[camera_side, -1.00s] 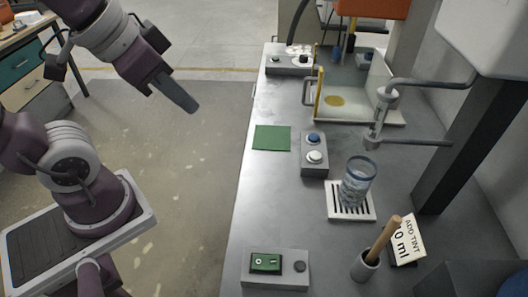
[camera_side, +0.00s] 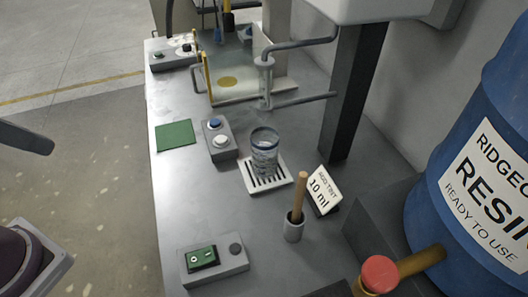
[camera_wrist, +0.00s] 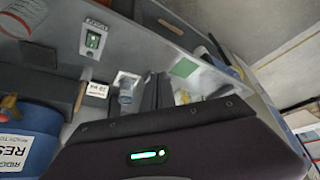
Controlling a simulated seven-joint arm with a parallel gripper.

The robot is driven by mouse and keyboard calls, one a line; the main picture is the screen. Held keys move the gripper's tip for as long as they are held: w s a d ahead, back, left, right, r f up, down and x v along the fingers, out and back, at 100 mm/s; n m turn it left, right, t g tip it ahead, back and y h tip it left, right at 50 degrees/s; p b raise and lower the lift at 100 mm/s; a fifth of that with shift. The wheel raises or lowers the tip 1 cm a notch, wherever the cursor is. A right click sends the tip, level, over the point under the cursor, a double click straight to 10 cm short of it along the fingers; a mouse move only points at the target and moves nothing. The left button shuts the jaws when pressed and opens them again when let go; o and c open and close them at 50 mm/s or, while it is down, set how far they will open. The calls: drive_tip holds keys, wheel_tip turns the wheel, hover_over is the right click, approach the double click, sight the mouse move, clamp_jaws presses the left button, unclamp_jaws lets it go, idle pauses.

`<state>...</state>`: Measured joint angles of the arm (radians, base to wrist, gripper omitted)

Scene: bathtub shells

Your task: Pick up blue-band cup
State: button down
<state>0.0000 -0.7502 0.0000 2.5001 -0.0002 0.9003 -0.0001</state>
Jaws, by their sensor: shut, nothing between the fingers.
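The blue-band cup (camera_side: 265,154) is clear glass with a dark blue band at its rim. It stands upright on a white slotted drip tray (camera_side: 283,177) on the grey bench. The cup also shows in the wrist view (camera_wrist: 126,94), left of my fingers. My gripper (camera_side: 48,146) enters at the left edge of the side view, off the bench's left side and well away from the cup. Its dark fingers (camera_wrist: 157,92) are shut and empty in the wrist view. Most of my arm is outside the side view.
A switch box with blue and white buttons (camera_side: 220,140) is left of the cup. A metal arm (camera_side: 300,100) hangs behind it. A holder with a wooden stick (camera_side: 294,228) and a sign (camera_side: 324,190) stand in front right. The green square (camera_side: 176,135) is bare.

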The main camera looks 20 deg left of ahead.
drive_tip(key=shift+c, duration=2)
unclamp_jaws()
